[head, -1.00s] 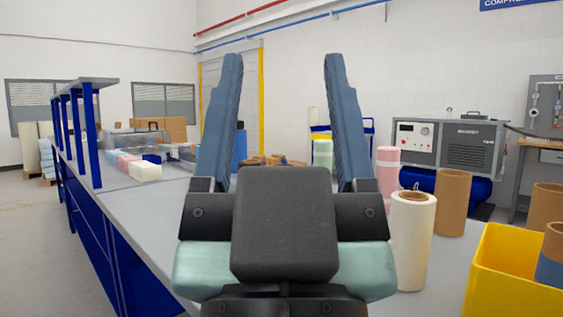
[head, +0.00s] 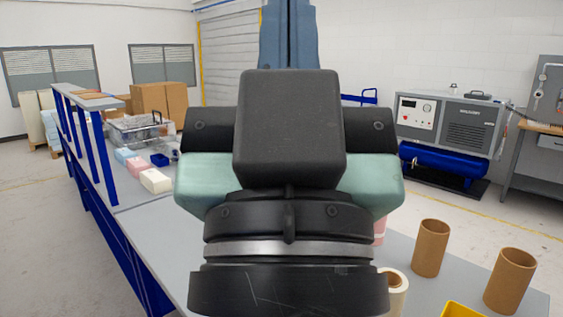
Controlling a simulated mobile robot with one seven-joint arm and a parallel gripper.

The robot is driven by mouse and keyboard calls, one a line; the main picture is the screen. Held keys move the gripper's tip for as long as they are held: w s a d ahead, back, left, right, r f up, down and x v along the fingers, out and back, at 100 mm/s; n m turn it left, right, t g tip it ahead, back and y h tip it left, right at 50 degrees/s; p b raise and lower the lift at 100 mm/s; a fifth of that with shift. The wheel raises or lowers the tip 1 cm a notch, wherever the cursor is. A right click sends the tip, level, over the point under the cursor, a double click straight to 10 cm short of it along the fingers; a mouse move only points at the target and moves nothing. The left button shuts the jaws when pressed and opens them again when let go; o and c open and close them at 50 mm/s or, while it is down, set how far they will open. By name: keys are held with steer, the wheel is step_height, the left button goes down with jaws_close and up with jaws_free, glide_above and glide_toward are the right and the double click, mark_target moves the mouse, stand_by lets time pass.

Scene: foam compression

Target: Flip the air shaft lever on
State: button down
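My gripper (head: 288,25) fills the middle of the head view. Its two blue fingers point up and lie side by side with no clear gap, so it looks shut, and nothing shows in it. The finger ends reach the top edge of the view. I cannot make out an air shaft or its lever; my gripper and wrist hide the middle of the scene.
A grey bench (head: 400,250) carries brown cardboard tubes (head: 431,248) and a white roll (head: 396,296) at right, and foam blocks (head: 156,181) at left. A compressor (head: 445,122) with a blue tank (head: 445,160) stands behind. Open floor lies at left.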

step_height(320, 180, up, 20)
steer(key=p, duration=1.8)
steer(key=shift+r, duration=0.2)
steer(key=shift+w, duration=0.15)
